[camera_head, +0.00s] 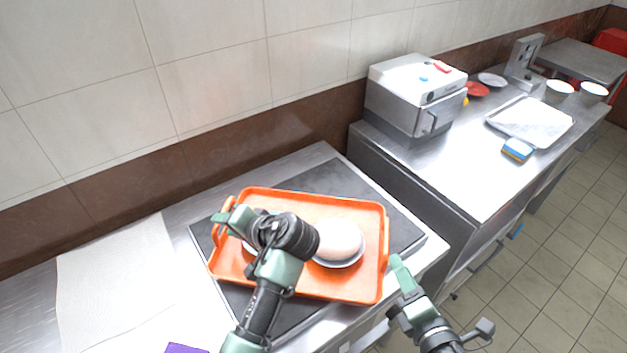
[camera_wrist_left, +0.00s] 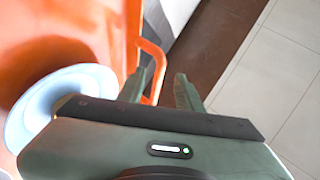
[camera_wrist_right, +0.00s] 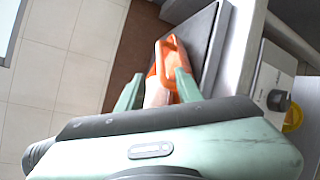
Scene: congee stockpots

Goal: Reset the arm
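My left gripper (camera_head: 232,222) is at the left handle of the orange tray (camera_head: 290,290). In the left wrist view its two fingers (camera_wrist_left: 163,90) stand apart, with the tray handle (camera_wrist_left: 152,62) showing between and beyond them. My right gripper (camera_head: 398,287) is just off the tray's right handle (camera_head: 385,240). In the right wrist view its fingers (camera_wrist_right: 158,92) are spread, with the orange handle (camera_wrist_right: 166,58) beyond and between them. Whether either finger touches a handle, I cannot tell. My left arm hides part of the tray and what lies on it.
The tray holds a pale rounded item (camera_head: 338,240) on a white dish and rests on a dark board (camera_head: 408,232) on the steel counter. A steel box appliance (camera_head: 400,110), metal tray (camera_head: 530,122) and sponge (camera_head: 517,150) stand on the right counter. A white cloth (camera_head: 110,280) lies left.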

